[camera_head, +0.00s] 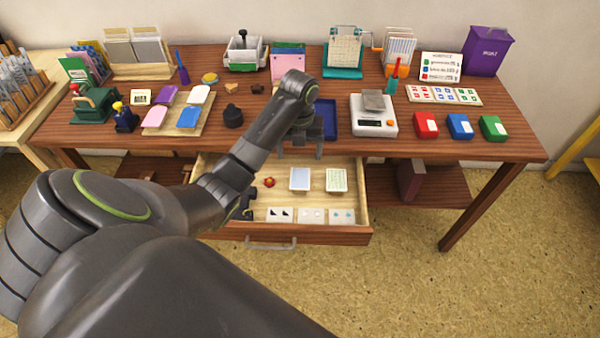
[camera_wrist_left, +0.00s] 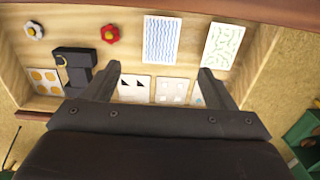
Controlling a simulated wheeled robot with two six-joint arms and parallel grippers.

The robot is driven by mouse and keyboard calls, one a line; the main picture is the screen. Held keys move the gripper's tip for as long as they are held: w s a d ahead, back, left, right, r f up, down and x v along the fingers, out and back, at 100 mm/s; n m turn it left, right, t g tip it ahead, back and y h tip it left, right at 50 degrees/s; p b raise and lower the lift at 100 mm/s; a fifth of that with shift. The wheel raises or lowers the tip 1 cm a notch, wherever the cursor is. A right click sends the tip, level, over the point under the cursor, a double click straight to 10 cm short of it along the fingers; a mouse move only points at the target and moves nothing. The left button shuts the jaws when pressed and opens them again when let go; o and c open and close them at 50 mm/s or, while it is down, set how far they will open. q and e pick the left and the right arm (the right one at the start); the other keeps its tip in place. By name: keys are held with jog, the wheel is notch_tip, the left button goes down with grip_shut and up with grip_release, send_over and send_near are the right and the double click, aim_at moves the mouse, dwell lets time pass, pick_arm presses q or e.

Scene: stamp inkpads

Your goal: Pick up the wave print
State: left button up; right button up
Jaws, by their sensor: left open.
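The wave print (camera_head: 300,179), a white card with blue wavy lines, lies flat in the open drawer. It is clear in the left wrist view (camera_wrist_left: 161,40), in the back row. My left gripper (camera_head: 301,152) is open and empty above the drawer. In the left wrist view its fingertips (camera_wrist_left: 159,72) are spread to either side of the print's near edge, apart from the print. A card with green marks (camera_wrist_left: 222,46) lies to the right of the wave print. My right gripper is not in view.
The drawer (camera_head: 361,217) also holds a red flower-shaped piece (camera_wrist_left: 110,33), a white one (camera_wrist_left: 34,31), a dark object (camera_wrist_left: 75,66) and a row of cards with triangles (camera_wrist_left: 134,88) and squares (camera_wrist_left: 172,90). The tabletop (camera_head: 440,148) above is crowded with stationery.

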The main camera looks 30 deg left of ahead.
aim_at(300, 178)
pick_arm(q)
notch_tip(300, 178, down, 4)
jog(key=b, duration=0.2)
jog(key=shift+r+b, duration=0.2)
jog(key=shift+b, duration=0.15)
jog(key=shift+f, duration=0.25)
jog(key=shift+f+b, duration=0.15)
jog(key=shift+b, duration=0.25)
jog(key=shift+f+b, duration=0.55)
notch_tip(300, 178, down, 4)
jog(key=shift+r, duration=0.1)
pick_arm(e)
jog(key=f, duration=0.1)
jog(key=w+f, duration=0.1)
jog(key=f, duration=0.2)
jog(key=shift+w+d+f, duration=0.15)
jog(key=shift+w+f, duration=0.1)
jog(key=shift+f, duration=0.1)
pick_arm(q)
jog(key=shift+f, duration=0.25)
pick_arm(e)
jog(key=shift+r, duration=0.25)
pick_arm(q)
jog(key=c, duration=1.1)
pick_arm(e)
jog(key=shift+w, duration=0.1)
